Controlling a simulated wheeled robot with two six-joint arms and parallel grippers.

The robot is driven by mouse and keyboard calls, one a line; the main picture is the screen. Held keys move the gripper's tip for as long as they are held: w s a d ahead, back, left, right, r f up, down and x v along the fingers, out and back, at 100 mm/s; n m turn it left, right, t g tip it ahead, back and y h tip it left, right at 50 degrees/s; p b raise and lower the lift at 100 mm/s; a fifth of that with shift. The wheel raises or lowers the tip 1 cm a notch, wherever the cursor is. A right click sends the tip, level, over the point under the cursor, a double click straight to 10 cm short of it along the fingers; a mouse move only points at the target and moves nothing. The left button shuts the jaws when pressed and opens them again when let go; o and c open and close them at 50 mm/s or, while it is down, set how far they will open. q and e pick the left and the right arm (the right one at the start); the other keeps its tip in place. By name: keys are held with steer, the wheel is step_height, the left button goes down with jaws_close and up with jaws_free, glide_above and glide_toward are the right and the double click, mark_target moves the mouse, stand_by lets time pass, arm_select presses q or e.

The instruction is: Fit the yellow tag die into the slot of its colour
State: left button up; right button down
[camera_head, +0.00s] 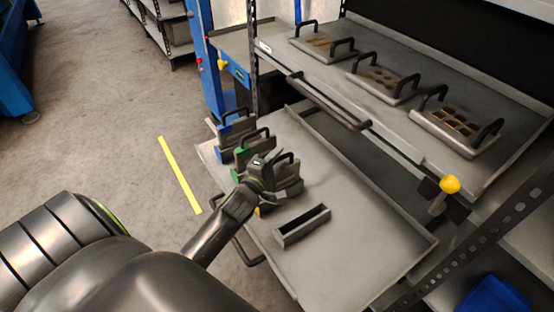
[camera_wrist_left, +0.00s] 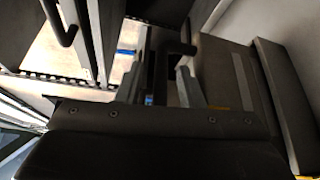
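A grey die with a dark handle (camera_head: 290,180) stands upright, third in the row on the lower grey tray (camera_head: 345,255). A small yellow patch (camera_head: 257,211) shows at its near left end, partly behind my left gripper. My left gripper (camera_head: 266,172) is at this die's upper left side, by the handle; I cannot tell if it touches. In the left wrist view its fingers (camera_wrist_left: 165,80) are dark, with a dark handle-like bar close to them, and their closure is unclear. An empty grey slotted holder (camera_head: 302,226) is in front of the row. My right gripper is not in view.
A blue-tagged die (camera_head: 232,132) and a green-tagged die (camera_head: 252,146) stand close behind my left gripper. The upper shelf (camera_head: 335,78) holds several handled trays with cut-outs. A yellow knob (camera_head: 450,184) sits at its right front. The tray's right part is clear.

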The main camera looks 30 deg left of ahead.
arm_select(q)
steer(key=shift+r, duration=0.1)
steer(key=s+d+r, duration=0.1)
steer(key=s, duration=1.1)
